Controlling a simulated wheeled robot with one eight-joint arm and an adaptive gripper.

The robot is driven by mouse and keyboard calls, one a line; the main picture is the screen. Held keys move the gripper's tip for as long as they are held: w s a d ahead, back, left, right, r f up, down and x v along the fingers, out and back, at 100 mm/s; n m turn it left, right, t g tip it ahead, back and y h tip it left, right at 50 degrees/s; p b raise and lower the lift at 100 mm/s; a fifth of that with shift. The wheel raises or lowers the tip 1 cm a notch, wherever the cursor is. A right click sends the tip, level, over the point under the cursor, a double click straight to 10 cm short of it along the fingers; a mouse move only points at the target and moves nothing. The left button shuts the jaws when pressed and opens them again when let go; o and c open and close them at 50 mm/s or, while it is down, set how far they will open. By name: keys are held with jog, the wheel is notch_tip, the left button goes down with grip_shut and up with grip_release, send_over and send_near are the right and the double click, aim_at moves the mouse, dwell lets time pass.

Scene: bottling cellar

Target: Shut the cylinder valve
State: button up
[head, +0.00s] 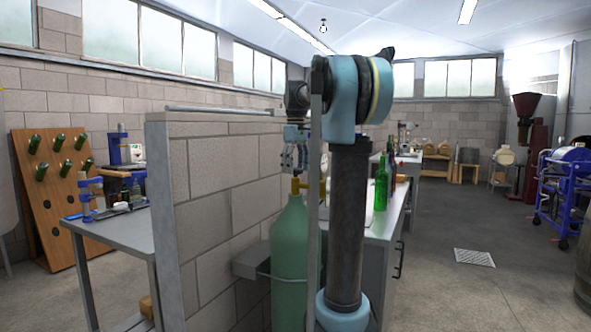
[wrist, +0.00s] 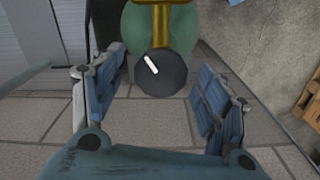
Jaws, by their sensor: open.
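A green gas cylinder (head: 289,262) stands upright against the end of the block wall, partly behind my arm. Its brass valve (head: 296,185) sits on top, just below my gripper (head: 296,158). In the wrist view, the dark round handwheel (wrist: 161,72) with a white mark shows between and beyond the fingers, on the brass valve body (wrist: 161,20). The green cylinder top (wrist: 137,42) lies behind it. My gripper (wrist: 156,100) is open, with one finger on each side and a gap to the handwheel. No contact with the wheel shows.
A grey bracket (head: 252,262) on the block wall (head: 215,185) holds the cylinder. A counter (head: 385,220) with a green bottle (head: 380,182) stands close on the right. A metal table (head: 115,228) is on the left. The floor at right is clear around a drain grate (head: 474,257).

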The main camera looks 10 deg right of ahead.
jog(key=shift+c, duration=0.6)
jog(key=c, duration=0.9)
jog(key=shift+c, duration=0.2)
jog(key=shift+m, duration=3.1)
jog(key=o, duration=1.1)
jog(key=shift+c, duration=0.2)
